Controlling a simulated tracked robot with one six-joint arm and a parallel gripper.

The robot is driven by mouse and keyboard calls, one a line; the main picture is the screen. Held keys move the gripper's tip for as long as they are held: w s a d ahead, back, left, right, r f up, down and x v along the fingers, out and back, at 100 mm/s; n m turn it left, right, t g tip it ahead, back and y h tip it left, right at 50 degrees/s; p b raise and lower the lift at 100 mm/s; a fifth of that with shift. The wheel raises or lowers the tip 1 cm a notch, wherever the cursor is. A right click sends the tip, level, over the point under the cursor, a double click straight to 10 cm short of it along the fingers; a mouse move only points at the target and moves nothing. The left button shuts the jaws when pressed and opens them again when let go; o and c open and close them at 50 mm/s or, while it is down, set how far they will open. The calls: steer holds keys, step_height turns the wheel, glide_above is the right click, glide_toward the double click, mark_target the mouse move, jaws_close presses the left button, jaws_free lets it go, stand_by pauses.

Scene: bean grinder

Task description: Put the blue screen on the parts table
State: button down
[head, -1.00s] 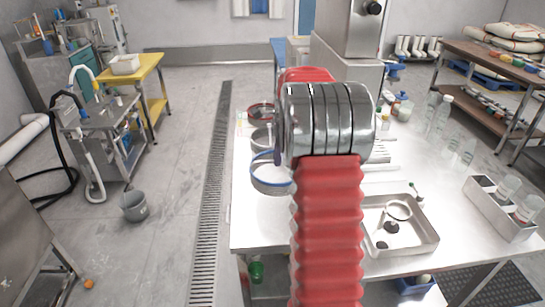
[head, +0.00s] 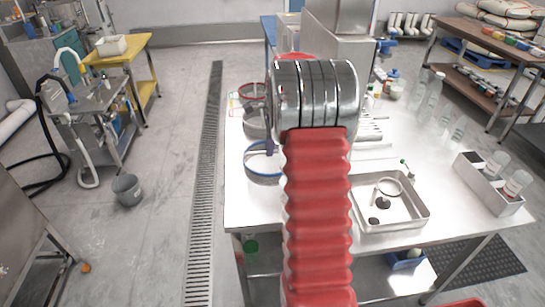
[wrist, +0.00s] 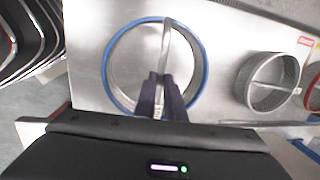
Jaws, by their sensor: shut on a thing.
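The blue screen (head: 264,179), a round steel sieve with a blue rim, is at the left edge of the steel table (head: 262,210). In the wrist view the blue screen (wrist: 203,52) has a bar across its middle. My gripper (wrist: 162,80) is shut on that bar, its two dark fingers meeting over it. In the head view the gripper is mostly hidden behind my red arm. I cannot tell whether the screen touches the tabletop. Which table is the parts table is not clear; a yellow table (head: 134,50) stands at the back left.
A plain steel screen (wrist: 272,97) and a red-rimmed screen (head: 252,101) stand behind the blue one. A steel tray (head: 424,205) and a bottle rack (head: 488,188) are on the right. A floor drain (head: 204,180) and a grey bucket (head: 127,190) lie left.

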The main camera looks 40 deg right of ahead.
step_height(320, 180, down, 5)
steer(key=shift+r, duration=0.1)
stand_by(0.3)
steer(key=c, duration=1.8)
jaws_free()
steer(key=shift+c, duration=0.2)
step_height(320, 180, up, 12)
steer(key=s, duration=0.2)
